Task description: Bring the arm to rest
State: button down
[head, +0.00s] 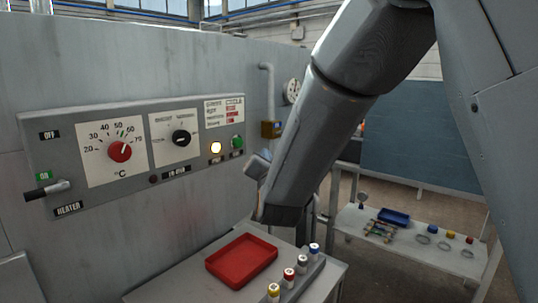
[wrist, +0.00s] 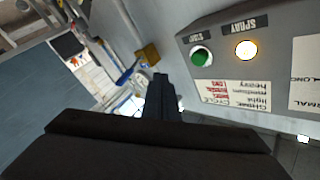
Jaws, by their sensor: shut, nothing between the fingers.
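My arm reaches down from the upper right in the head view, in front of the machine wall (head: 200,65), and covers much of the middle. My gripper's fingertips are not clear there, being mostly behind the arm. In the wrist view my gripper (wrist: 162,82) is dark, with its fingers together and nothing between them. It points into open space left of the control panel (wrist: 222,75), apart from it as far as I can see.
The panel (head: 75,125) carries a red dial (head: 120,152), a black knob (head: 181,138), a lit lamp (head: 215,148) and a green button (head: 237,142). Below are a red tray (head: 241,261) and several capped cylinders (head: 289,278). A brass box (wrist: 148,53) sits near the fingers in view.

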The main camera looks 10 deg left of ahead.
jog(key=s+d+f+n+g+h, duration=0.1)
jog(key=s+d+f+g, duration=0.35)
jog(key=d+f, duration=0.4)
jog(key=s+d+f+n+g+h, duration=0.2)
jog(key=s+d+f+g, duration=0.25)
jog(key=d+f, duration=0.35)
jog(key=s+d+f+g+h, duration=0.1)
jog(key=s+d+f+g, duration=0.2)
jog(key=s+d, duration=0.4)
jog(key=s+d+f+n+g, duration=0.1)
jog(key=s+d+f+g, duration=0.2)
jog(key=s, duration=1.2)
jog(key=d+g, duration=0.2)
jog(key=d, duration=0.2)
jog(key=shift+s+d+f+g+h, duration=0.15)
jog(key=shift+s+d+g+h, duration=0.1)
jog(key=shift+d+g+h, duration=0.15)
